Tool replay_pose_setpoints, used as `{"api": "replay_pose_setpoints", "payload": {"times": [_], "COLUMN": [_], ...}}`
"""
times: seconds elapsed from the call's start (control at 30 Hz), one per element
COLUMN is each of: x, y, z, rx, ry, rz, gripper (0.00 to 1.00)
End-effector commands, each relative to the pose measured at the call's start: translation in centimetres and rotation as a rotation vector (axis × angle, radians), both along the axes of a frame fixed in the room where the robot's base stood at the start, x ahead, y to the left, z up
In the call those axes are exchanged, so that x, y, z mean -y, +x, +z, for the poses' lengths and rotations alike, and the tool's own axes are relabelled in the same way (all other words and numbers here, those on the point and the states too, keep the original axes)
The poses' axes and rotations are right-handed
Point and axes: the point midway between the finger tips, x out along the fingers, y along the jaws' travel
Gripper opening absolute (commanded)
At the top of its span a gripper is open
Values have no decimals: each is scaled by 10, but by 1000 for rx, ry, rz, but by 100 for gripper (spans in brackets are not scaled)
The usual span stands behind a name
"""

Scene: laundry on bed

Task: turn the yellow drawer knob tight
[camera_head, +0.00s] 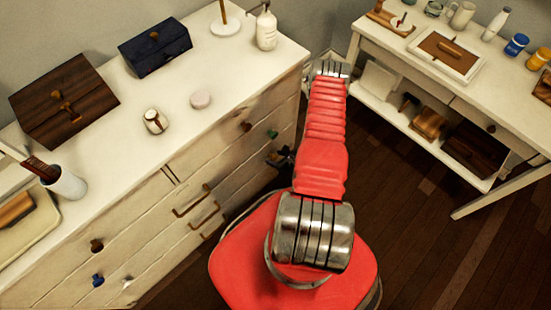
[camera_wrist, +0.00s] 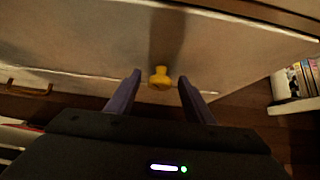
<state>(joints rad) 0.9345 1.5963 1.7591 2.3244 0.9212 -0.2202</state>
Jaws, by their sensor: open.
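The yellow knob (camera_wrist: 160,77) sticks out from a pale drawer front (camera_wrist: 90,45) in the wrist view. My gripper (camera_wrist: 159,82) is open, with one dark finger to the left of the knob and one to the right. Gaps show between the knob and both fingers, so neither appears to touch it. In the head view, my gripper (camera_head: 281,158) is a small dark shape at the dresser's front right, partly behind my red arm. I cannot make out the yellow knob in the head view.
The white dresser (camera_head: 185,75) has other knobs, including a green knob (camera_head: 272,134) and a blue knob (camera_head: 97,280), and brass handles (camera_head: 190,200). A white table (camera_head: 400,45) stands to the right. Dark wooden floor (camera_head: 440,250) lies open in front.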

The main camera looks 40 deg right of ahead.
Motion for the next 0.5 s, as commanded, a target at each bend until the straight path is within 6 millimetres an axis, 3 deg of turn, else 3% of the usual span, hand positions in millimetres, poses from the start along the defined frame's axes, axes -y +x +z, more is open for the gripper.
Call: {"api": "replay_pose_setpoints", "payload": {"times": [0.23,0.5], "x": [0,0], "y": [0,0], "z": [0,0], "rx": [0,0], "ry": [0,0], "rz": [0,0], "gripper": [47,28]}}
